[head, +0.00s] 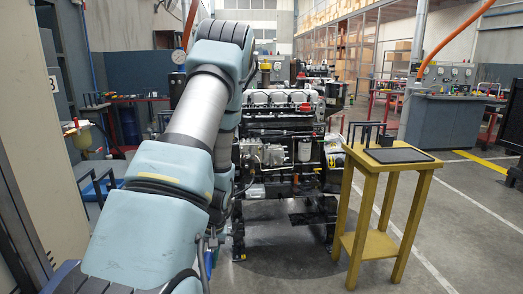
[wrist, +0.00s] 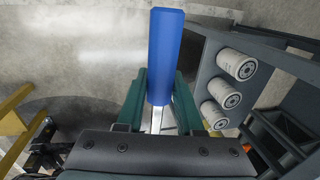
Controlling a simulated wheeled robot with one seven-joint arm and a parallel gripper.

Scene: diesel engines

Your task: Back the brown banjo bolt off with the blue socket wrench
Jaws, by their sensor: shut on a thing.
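My gripper (wrist: 160,88) shows in the wrist view, its two green fingers shut on the blue socket wrench (wrist: 166,50). The blue handle points up in the picture, away from the palm. A bare metal shank shows below the handle, between the fingers; the wrench's socket end is out of sight. In the head view my arm hides the gripper. The diesel engine (head: 277,124) stands in the middle of the head view, its left side partly behind my arm. I cannot make out the brown banjo bolt in either view.
A yellow stand (head: 412,222) with a dark tray (head: 399,155) on top is right of the engine. In the wrist view, white filters (wrist: 237,64) lie in a grey rack at the right. Open floor (head: 455,225) lies right of the stand. A grey bench (head: 440,122) is farther back.

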